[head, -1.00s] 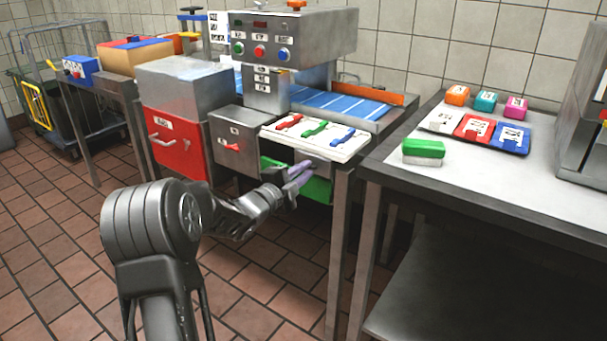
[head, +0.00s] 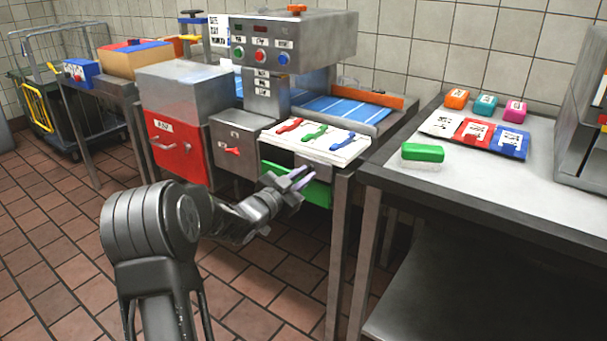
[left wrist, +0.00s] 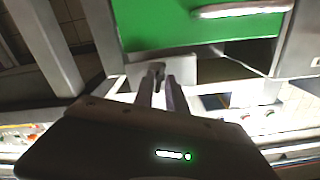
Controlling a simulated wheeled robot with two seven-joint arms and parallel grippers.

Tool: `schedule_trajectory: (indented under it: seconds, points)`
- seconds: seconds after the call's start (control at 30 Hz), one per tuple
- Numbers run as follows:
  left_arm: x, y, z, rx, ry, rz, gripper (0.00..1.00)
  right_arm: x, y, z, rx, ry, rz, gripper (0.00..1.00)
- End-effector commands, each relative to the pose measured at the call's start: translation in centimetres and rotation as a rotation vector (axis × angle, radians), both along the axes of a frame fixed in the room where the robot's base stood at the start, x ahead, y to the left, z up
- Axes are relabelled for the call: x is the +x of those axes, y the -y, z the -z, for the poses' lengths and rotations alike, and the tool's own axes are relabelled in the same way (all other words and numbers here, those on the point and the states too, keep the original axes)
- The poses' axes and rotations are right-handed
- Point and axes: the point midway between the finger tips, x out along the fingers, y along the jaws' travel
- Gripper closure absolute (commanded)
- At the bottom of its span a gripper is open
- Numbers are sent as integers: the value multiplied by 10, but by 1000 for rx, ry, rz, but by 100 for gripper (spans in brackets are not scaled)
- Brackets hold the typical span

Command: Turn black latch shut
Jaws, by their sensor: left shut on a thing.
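My left gripper (head: 300,181) is in front of the green drawer (head: 319,194), below the counter with the coloured handles. In the left wrist view the fingers (left wrist: 160,76) are close together on a small dark piece, which appears to be the black latch (left wrist: 157,68). The latch is by a grey plate (left wrist: 195,70) at the edge of the green drawer front (left wrist: 170,25), and the fingers hide most of it. In the head view the latch cannot be made out. My right gripper is not in view.
A red drawer (head: 178,150) and a grey box with a red latch (head: 232,151) stand to the left of the green drawer. A table (head: 400,188) with coloured blocks and its leg are close on the right. The tiled floor (head: 255,310) in front is open.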

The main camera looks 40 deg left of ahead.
Motion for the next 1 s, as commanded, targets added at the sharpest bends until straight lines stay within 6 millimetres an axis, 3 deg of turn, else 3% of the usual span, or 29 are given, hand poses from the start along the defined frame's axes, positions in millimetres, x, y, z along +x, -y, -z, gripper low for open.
schedule_trajectory:
  seconds: [0.43,1.0]
  points:
    - [-1,0,1,-315,3,-1,100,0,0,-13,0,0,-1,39]
    - [0,1,2,-376,4,0,100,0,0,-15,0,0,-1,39]
